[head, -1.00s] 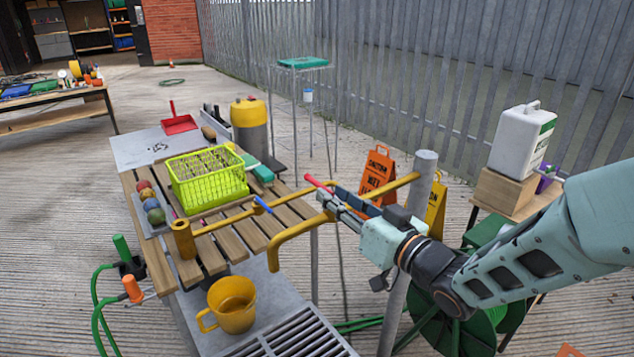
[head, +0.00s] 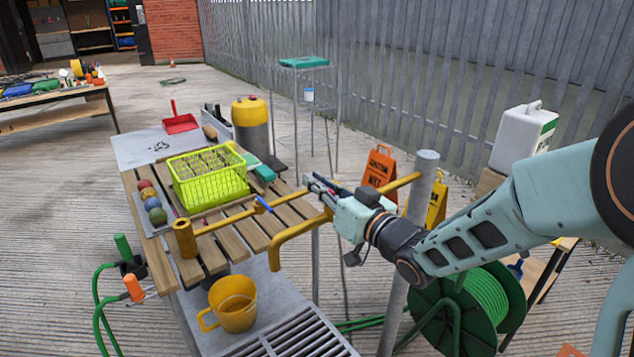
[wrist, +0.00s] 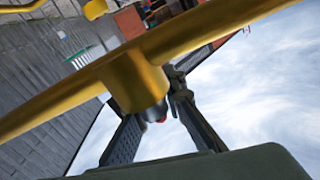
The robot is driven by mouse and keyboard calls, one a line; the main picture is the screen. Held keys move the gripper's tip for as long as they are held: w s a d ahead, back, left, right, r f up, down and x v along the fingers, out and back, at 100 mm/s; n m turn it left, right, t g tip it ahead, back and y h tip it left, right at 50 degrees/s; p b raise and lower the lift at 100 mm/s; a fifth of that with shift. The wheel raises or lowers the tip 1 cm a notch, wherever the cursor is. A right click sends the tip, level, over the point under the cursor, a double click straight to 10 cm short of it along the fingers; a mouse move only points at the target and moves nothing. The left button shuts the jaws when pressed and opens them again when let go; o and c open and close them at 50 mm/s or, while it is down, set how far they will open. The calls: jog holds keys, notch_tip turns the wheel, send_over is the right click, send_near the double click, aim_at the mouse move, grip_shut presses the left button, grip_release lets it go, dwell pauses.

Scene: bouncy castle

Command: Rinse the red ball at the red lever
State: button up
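The red ball (head: 145,184) sits at the far end of a row of coloured balls in a grey tray on the left of the slatted table. The yellow pipe (head: 318,222) crosses the table to a grey post, with a bent spout toward the front.
A blue lever (head: 263,204) is on the pipe left of my gripper. A lime basket (head: 208,194) stands on the table. A yellow mug (head: 232,303) stands below the table's front, beside a drain grate (head: 297,337). The post (head: 408,250) rises close to my arm.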

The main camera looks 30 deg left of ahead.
jog(key=shift+r+n+g, duration=0.1)
jog(key=shift+n+g, duration=0.2)
grip_shut()
jog(key=shift+s+a+n+g+y+p, duration=0.15)
jog(key=shift+s+n+g+y+p, duration=0.3)
jog(key=shift+n+g+p, duration=0.5)
jog(key=shift+s+a+n+g+y+p, duration=0.15)
jog(key=shift+s+n+g+y+p, duration=0.3)
jog(key=shift+g, duration=0.8)
jog(key=shift+w, duration=0.1)
jog(key=o, duration=0.7)
grip_release()
jog(key=s+d, duration=0.2)
jog(key=d, duration=1)
jog(key=shift+a, duration=0.1)
